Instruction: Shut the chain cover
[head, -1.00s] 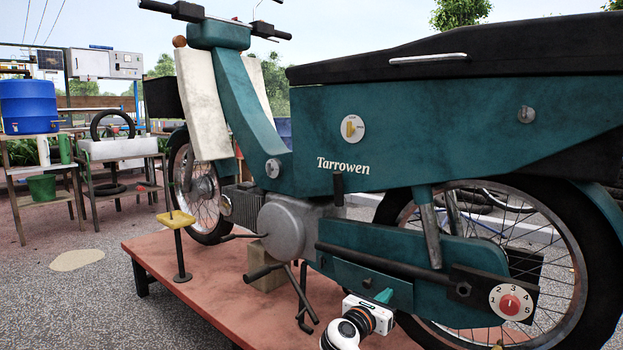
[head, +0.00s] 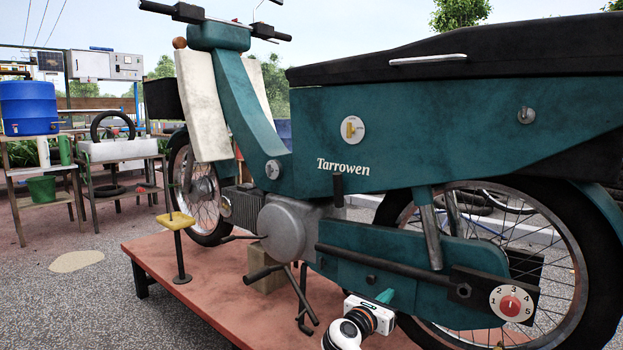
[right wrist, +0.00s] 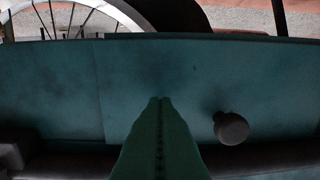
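The chain cover (head: 345,272) is a teal flap with a small dark round knob (head: 371,279), on the lower side of the teal chain case (head: 400,240) of the moped. It looks about flush with the case; I cannot tell whether it is fully seated. My right gripper (head: 386,296) is at the cover's lower edge, its teal fingers pressed together with nothing between them. In the right wrist view the shut fingers (right wrist: 160,102) lie in front of the teal panel (right wrist: 75,85), with the knob (right wrist: 231,128) to their right. My left gripper is out of view.
A kickstand (head: 304,312) and pedal (head: 264,273) are left of the cover. The moped stands on a red platform (head: 210,275).

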